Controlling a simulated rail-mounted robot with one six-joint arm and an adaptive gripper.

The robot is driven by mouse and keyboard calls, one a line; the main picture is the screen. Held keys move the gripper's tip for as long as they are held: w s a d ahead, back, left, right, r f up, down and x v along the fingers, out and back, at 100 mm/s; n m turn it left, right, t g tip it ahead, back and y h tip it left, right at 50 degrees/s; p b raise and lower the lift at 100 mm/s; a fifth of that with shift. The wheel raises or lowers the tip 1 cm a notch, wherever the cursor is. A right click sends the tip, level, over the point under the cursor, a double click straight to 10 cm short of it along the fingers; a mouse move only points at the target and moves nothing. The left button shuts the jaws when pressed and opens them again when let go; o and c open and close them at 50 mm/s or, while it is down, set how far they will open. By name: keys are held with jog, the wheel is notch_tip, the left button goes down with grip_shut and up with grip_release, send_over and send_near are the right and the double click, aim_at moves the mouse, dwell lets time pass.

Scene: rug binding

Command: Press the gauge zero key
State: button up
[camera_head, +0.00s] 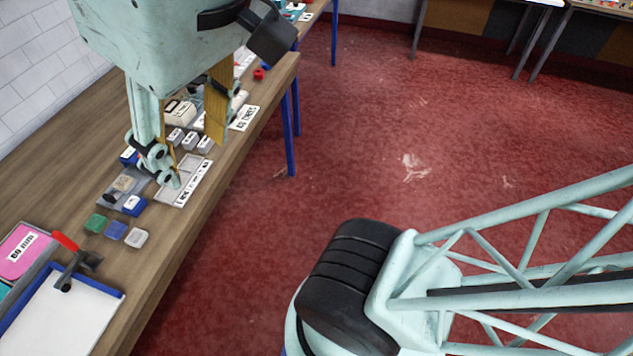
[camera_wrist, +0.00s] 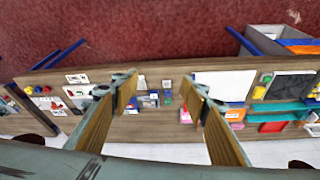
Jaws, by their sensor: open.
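My gripper (camera_head: 192,158) is open and empty above the wooden bench in the head view, with its fingers spread apart. Both fingers also show in the wrist view (camera_wrist: 162,88), with small bench items visible between them. Beneath and beside the gripper are a grey device (camera_head: 115,196), a small blue and white block (camera_head: 133,205) and a pale labelled panel (camera_head: 190,183). I cannot tell which of these is the gauge or its zero key. The fingers hide part of this area, and the lettering is too small to read.
Green (camera_head: 96,222), blue (camera_head: 116,230) and grey (camera_head: 137,238) blocks sit in front. Several small grey blocks (camera_head: 190,140) stand behind. Red floor lies open to the right.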

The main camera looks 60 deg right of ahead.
jog(key=shift+s+d+f, duration=0.15)
jog(key=shift+f, duration=0.1)
